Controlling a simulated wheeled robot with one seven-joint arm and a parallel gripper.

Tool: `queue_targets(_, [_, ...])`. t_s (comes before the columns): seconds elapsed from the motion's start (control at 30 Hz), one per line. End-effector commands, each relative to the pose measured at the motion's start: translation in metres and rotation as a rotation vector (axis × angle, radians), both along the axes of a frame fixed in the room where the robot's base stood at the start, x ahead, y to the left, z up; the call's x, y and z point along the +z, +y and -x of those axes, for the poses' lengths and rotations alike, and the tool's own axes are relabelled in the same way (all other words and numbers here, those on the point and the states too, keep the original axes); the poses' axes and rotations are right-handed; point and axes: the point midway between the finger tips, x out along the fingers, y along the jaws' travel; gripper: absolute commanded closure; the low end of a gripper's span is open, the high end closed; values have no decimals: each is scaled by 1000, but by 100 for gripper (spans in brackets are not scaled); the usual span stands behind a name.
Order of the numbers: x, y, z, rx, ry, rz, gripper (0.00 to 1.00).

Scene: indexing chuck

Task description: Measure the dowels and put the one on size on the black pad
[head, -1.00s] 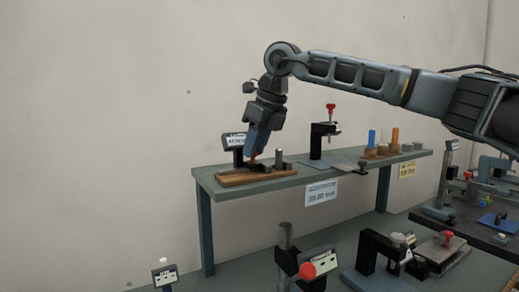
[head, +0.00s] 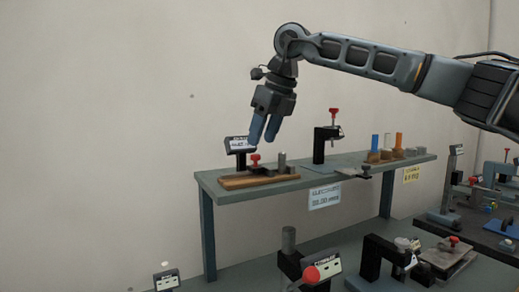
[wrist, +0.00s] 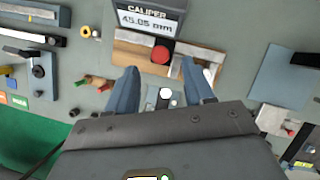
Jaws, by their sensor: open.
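The caliper display (head: 237,144) stands on the shelf behind a wooden base with a red knob (head: 255,158). In the wrist view the display (wrist: 150,20) reads 45.05 mm and the red knob (wrist: 160,52) lies below it. A grey upright cylinder (head: 282,160), perhaps a dowel, stands at the base's right end. Blue (head: 375,141) and orange (head: 399,140) upright pieces stand farther right along the shelf. My gripper (head: 263,146) is open and empty, with its fingers above the caliper. I cannot pick out the black pad for sure.
A black stand with a red top (head: 334,113) stands mid-shelf. A white sign (head: 325,196) hangs on the shelf's front edge. A lower bench holds a gauge with a red ball (head: 311,274) and a black fixture (head: 377,256).

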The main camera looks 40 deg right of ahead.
Motion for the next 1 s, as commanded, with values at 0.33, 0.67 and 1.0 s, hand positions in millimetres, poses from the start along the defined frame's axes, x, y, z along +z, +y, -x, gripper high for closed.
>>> queue_targets(0.33, [31,-2,13,-1,-1,0,48])
queue_targets(0.67, [32,-1,13,0,0,-1,48])
queue_targets(1.0, [32,-2,13,0,0,0,48])
